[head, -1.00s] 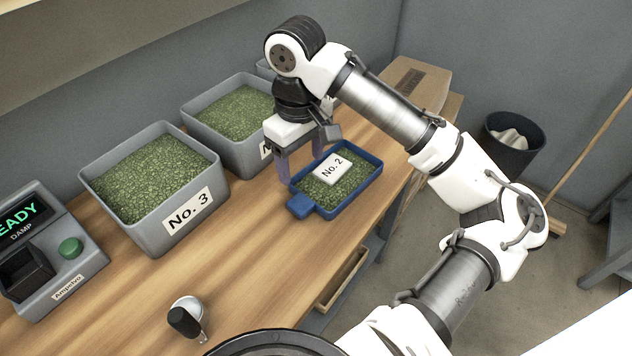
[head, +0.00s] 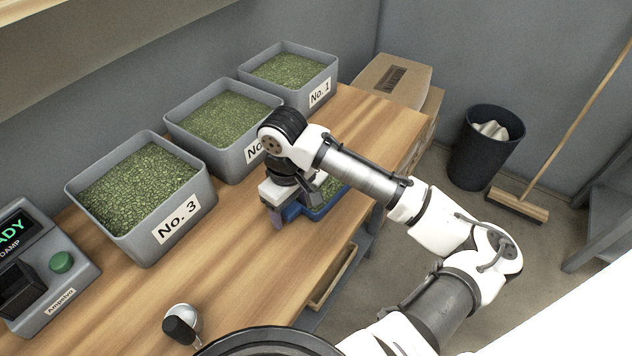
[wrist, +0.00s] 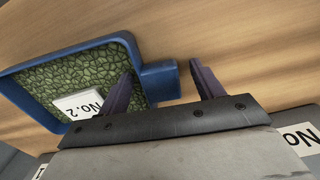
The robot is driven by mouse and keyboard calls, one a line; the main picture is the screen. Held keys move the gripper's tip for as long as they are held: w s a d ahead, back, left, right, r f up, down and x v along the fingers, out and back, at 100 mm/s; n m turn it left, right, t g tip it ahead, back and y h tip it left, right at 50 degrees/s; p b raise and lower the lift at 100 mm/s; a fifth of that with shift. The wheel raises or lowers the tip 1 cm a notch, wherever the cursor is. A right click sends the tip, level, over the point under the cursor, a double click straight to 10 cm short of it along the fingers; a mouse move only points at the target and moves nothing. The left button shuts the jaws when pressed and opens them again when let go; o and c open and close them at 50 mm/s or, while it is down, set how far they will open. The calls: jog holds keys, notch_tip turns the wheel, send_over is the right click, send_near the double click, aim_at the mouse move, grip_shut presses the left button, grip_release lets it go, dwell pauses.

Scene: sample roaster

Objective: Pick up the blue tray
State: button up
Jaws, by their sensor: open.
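The blue tray (head: 324,211) sits on the wooden table and holds green beans and a white No. 2 card (wrist: 80,103). In the head view my arm hides much of it; in the wrist view its blue rim (wrist: 65,55) fills the left side. Its short blue handle (wrist: 160,84) points right in the wrist view. My gripper (wrist: 160,69) is open, with one purple finger on each side of the handle in that picture. In the head view my gripper (head: 281,217) is low at the tray's handle end. I cannot tell whether the fingers touch it.
Grey bins of green beans marked No. 3 (head: 196,209) and No. 1 (head: 331,78) stand along the wall, with another bin (head: 177,119) between them. The table's front middle is clear.

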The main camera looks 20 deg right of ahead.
jog(key=c, duration=1.3)
